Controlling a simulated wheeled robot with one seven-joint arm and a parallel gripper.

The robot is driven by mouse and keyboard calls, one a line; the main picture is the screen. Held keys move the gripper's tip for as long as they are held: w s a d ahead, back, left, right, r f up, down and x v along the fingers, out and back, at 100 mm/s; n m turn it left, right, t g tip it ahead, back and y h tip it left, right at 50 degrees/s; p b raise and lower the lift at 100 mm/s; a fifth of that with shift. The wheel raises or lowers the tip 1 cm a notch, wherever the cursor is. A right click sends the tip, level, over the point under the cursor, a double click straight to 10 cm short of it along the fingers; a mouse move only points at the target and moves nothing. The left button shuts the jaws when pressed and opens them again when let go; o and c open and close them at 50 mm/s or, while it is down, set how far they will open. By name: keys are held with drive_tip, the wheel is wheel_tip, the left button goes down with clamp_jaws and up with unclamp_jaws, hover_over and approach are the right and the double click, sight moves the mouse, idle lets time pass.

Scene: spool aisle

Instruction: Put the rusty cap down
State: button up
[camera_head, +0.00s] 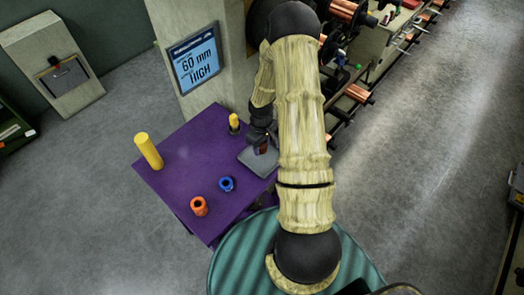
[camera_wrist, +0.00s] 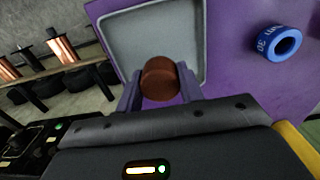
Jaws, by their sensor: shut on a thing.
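My gripper (camera_wrist: 160,90) is shut on the rusty cap (camera_wrist: 158,76), a short brown cylinder between the two fingers in the wrist view. In the head view the cap (camera_head: 262,149) shows small and dark beside my gripper. Behind the cap in the wrist view is a grey tray (camera_wrist: 193,14) with a raised rim. The tray (camera_head: 250,164) lies on the purple table at its right side, partly hidden by my arm. The cap is over or at the tray's near edge; I cannot tell whether it touches the tray.
On the purple table (camera_head: 180,165) stand a tall yellow cylinder (camera_head: 148,151), a blue ring (camera_head: 227,184), an orange ring (camera_head: 199,206) and a yellow-and-black piece (camera_head: 234,123). The table's middle is clear.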

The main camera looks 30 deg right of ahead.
sight(262, 157)
drive_tip(key=shift+s, duration=0.2)
drive_tip(key=shift+d+f, duration=0.1)
drive_tip(key=shift+f, duration=0.15)
wheel_tip(262, 157, down, 3)
drive_tip(key=shift+w+f+p, duration=0.1)
drive_tip(key=shift+p, duration=0.5)
drive_tip(key=shift+d+f, duration=0.1)
drive_tip(key=shift+f, duration=0.1)
drive_tip(key=o, duration=1.3)
drive_tip(key=shift+r, duration=0.15)
